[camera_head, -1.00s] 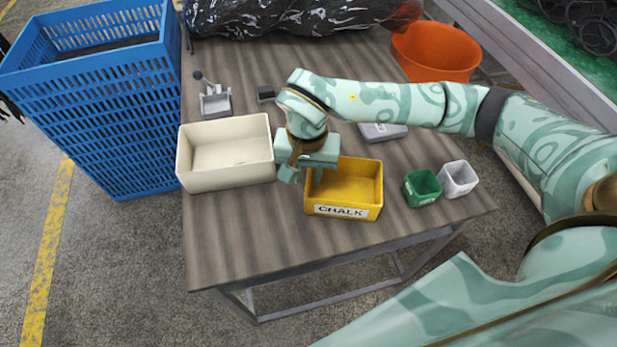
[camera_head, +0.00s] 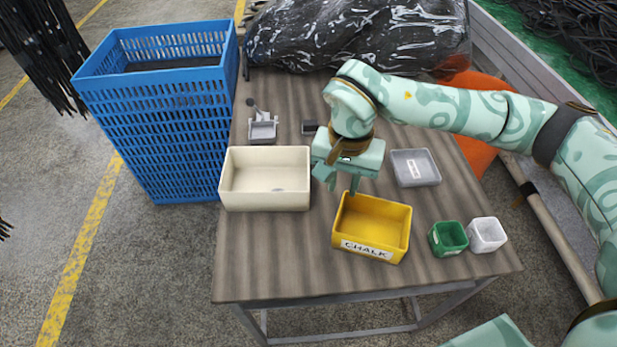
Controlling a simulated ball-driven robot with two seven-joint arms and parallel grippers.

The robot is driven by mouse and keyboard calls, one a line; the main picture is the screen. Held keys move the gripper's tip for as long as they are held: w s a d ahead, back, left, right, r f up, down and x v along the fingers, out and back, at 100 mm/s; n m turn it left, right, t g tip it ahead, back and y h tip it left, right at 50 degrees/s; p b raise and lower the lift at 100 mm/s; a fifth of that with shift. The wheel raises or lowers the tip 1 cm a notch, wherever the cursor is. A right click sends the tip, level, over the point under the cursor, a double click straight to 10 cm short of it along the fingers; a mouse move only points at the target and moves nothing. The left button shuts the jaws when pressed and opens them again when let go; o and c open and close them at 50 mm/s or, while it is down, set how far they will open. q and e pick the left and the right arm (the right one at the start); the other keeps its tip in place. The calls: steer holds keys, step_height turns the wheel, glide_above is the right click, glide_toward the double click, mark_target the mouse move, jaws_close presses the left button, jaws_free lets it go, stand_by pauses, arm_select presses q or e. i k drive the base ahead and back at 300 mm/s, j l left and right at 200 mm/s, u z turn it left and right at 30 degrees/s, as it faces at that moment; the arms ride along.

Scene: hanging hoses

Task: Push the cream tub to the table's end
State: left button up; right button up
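The cream tub (camera_head: 265,200), an open rectangular box, sits upright on the left part of the wooden table (camera_head: 290,265), at the table's left edge. My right gripper (camera_head: 342,190) is between the cream tub and the yellow box marked CHALK (camera_head: 372,226). It points down, with one finger by the tub's right side and the other at the yellow box's back left corner. The fingers appear spread, with nothing seen between them. I cannot tell whether the gripper touches the tub. My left gripper is not in view.
A blue crate (camera_head: 165,125) stands left of the table. A grey tray (camera_head: 415,168), a green cup (camera_head: 448,238) and a white cup (camera_head: 487,235) are on the right. The table's front is clear.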

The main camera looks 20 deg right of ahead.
mark_target(249, 175)
steer(key=l+u, duration=0.25)
steer(key=u, duration=0.15)
steer(key=l+u, duration=0.2)
steer(key=u, duration=0.2)
steer(key=l+u, duration=0.25)
steer(key=u, duration=0.15)
